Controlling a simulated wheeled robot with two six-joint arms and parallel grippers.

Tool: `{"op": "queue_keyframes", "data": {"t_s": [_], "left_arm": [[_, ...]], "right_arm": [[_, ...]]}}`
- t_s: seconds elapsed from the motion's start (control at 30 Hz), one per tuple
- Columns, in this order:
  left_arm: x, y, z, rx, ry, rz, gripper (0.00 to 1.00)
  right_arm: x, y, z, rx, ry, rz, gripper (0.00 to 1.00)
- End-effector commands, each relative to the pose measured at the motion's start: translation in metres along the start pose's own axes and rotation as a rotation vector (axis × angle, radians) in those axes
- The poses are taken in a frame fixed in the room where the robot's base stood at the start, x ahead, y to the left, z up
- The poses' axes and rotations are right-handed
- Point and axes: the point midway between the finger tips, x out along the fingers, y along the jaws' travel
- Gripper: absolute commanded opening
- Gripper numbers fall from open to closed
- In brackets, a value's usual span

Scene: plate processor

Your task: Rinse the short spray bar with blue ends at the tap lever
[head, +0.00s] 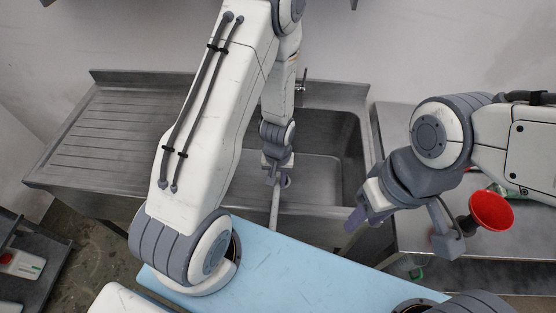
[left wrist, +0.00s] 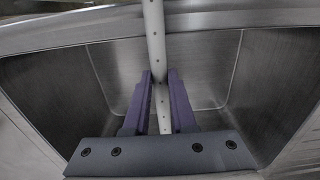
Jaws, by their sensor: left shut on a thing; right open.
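My left gripper (head: 277,180) is over the sink (head: 340,165), shut on a pale spray bar (head: 274,212). In the left wrist view the bar (left wrist: 154,35) runs lengthwise between the two purple fingers (left wrist: 160,95) and has small holes along it. Its blue ends do not show. A slim dark tap part (head: 303,82) stands at the sink's back edge, partly hidden by my left arm; I cannot tell the lever clearly. My right gripper (head: 362,208) is open and empty, right of the sink's front edge.
A ribbed metal drainboard (head: 110,140) lies left of the basin. A pale blue surface (head: 290,270) lies in front of the sink. A dark shelf (head: 30,265) is at lower left.

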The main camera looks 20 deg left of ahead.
Motion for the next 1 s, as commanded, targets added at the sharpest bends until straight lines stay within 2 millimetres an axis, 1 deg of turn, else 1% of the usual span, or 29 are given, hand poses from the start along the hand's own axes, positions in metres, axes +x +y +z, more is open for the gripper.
{"op": "queue_keyframes", "data": {"t_s": [0.27,0.8,1.0], "left_arm": [[-0.002,0.0,0.002,0.001,0.0,0.0,0.0],[-0.036,0.004,0.042,0.002,-0.001,0.0,0.0],[-0.041,0.005,0.05,0.0,0.0,0.0,0.0]], "right_arm": [[-0.002,0.0,0.0,0.0,0.0,0.0,0.44],[-0.025,-0.002,-0.001,0.0,0.0,0.0,0.44],[-0.027,-0.002,-0.002,0.0,0.0,0.0,0.44]]}}
